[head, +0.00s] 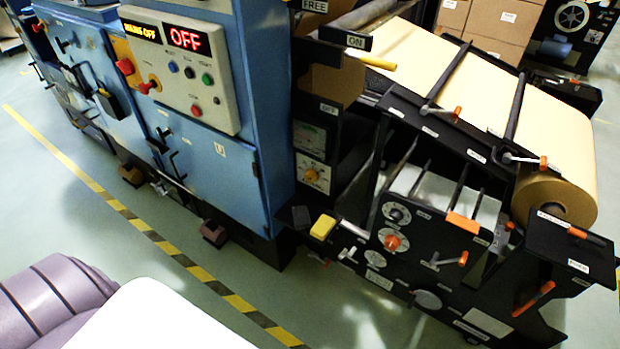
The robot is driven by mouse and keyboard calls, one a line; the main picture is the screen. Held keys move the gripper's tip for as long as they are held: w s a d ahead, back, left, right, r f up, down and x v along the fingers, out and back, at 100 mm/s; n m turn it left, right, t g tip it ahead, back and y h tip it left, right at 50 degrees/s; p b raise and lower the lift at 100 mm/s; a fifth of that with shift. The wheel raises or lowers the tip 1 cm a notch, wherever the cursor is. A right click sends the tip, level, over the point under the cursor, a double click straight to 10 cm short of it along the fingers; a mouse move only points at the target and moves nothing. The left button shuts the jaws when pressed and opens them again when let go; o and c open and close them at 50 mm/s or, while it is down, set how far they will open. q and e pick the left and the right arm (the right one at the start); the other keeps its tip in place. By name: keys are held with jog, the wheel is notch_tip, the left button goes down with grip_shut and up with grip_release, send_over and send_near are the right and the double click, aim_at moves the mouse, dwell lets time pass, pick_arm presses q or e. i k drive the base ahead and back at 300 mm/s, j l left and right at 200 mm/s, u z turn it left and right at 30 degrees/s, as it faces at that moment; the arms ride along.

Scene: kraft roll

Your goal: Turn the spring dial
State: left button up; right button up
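Several dials show on the machine in the head view, and their labels are too small to read, so I cannot tell which is the spring dial. One dial with an orange-red knob (391,242) sits on the black front panel of the roll unit. A dark dial with a pale scale (396,213) is just above it. Another dial with an orange-yellow knob (312,175) sits on a white plate left of these, below a gauge (310,138). Neither of my grippers is in view.
A kraft paper roll (555,195) stands at the right, its paper web (480,90) running up and back. A blue cabinet (225,160) with an "OFF" display (185,39) is at the left. Yellow-black floor tape (165,247) crosses open floor. Orange-handled levers (533,299) stick out at right.

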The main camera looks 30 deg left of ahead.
aim_at(311, 176)
jog(key=i+j+u, duration=0.45)
jog(key=i+u, duration=0.4)
jog(key=i+j, duration=0.05)
